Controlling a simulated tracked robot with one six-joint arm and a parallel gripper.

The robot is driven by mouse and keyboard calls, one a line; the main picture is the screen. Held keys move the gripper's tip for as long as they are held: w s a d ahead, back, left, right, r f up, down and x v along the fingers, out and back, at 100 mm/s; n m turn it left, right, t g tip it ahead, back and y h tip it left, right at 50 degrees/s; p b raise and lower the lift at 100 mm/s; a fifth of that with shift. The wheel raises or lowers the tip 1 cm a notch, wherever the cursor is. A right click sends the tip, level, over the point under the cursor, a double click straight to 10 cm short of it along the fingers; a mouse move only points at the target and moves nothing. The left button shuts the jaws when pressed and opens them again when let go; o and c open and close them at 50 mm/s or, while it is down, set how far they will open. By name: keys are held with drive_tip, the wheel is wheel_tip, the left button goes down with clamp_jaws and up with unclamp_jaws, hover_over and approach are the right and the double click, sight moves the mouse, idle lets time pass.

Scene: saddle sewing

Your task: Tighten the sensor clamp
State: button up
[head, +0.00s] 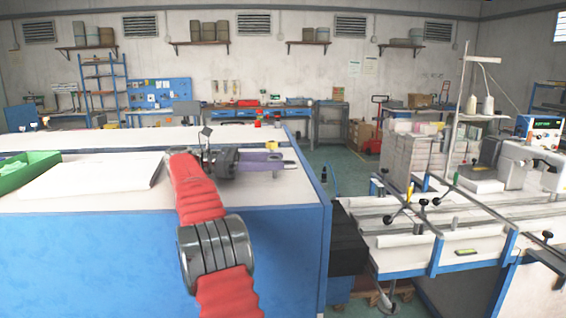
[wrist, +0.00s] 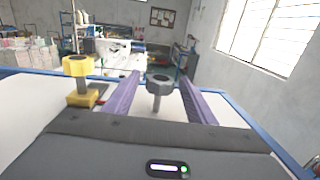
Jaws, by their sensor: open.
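My gripper (head: 284,160) reaches out over the white top of the blue bench, its purple fingers pointing right. In the wrist view the two purple fingers of my gripper (wrist: 160,92) are spread apart. A dark grey knob (wrist: 160,79) on a thin stem shows in the gap between them, with visible space on both sides. Whether it is at fingertip depth I cannot tell. A yellow knob (wrist: 77,66) on a yellow base stands just left of the left finger. Neither knob is marked, so I cannot tell which belongs to the sensor clamp.
A green tray (head: 28,174) and a flat white panel (head: 95,177) lie on the bench (head: 262,230) at left. Right of the bench, across a gap, stands a sewing table (head: 420,248) with rails and black-knobbed levers. A sewing machine (head: 532,162) is at far right.

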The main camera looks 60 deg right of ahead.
drive_tip(key=shift+v, duration=1.35)
